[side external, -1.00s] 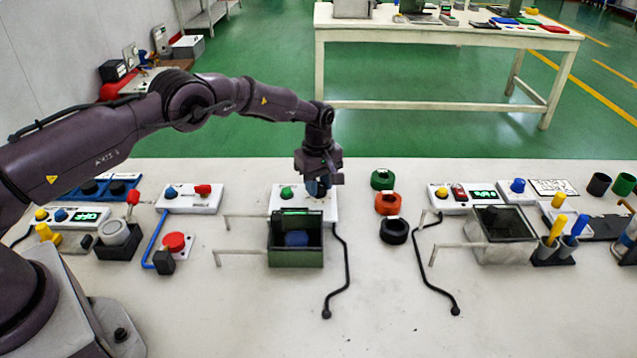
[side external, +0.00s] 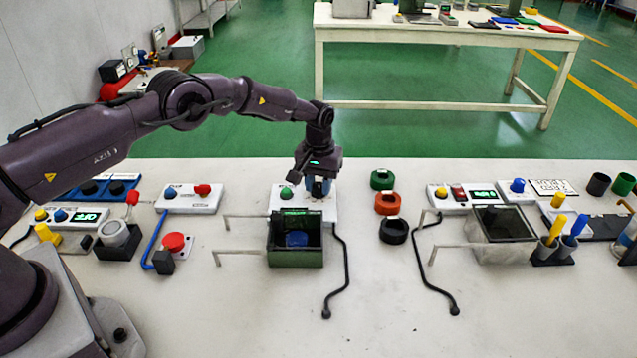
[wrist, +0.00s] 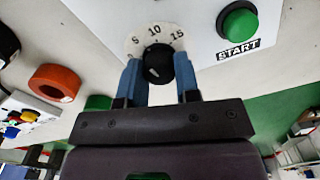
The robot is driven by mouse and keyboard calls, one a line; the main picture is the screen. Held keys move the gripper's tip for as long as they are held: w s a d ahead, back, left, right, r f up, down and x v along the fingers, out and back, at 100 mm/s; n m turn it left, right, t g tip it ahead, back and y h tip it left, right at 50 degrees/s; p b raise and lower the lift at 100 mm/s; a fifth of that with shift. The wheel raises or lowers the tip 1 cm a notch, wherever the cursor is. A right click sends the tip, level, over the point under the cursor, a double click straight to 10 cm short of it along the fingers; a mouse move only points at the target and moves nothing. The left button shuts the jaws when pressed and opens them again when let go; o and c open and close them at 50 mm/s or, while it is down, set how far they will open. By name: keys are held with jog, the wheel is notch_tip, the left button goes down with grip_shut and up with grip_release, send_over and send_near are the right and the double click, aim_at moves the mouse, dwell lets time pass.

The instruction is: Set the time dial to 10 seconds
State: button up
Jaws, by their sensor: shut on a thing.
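The time dial is a black round knob (wrist: 158,68) on a white panel (wrist: 205,30), with a scale marked 5, 10 and 15 (wrist: 154,31) along its far side. My gripper (wrist: 159,76) has its two blue fingers on either side of the knob, shut on it. The 10 mark stands just beyond the knob, slightly left of its middle. I cannot clearly tell which mark the knob's pointer faces. In the side external view my gripper (side external: 318,188) is over the right part of the white panel (side external: 288,208) and hides the dial.
A green START button (wrist: 238,22) is on the same panel, right of the dial. A dark green open box (side external: 296,258) with something blue inside stands in front of the panel. Green, orange (side external: 388,203) and black rings lie to the right.

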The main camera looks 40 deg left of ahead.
aim_at(320, 184)
jog(key=m, duration=0.5)
jog(key=shift+m, duration=0.3)
dwell(0.4)
jog(key=o, duration=0.9)
notch_tip(320, 184, up, 13)
jog(key=shift+r, duration=0.1)
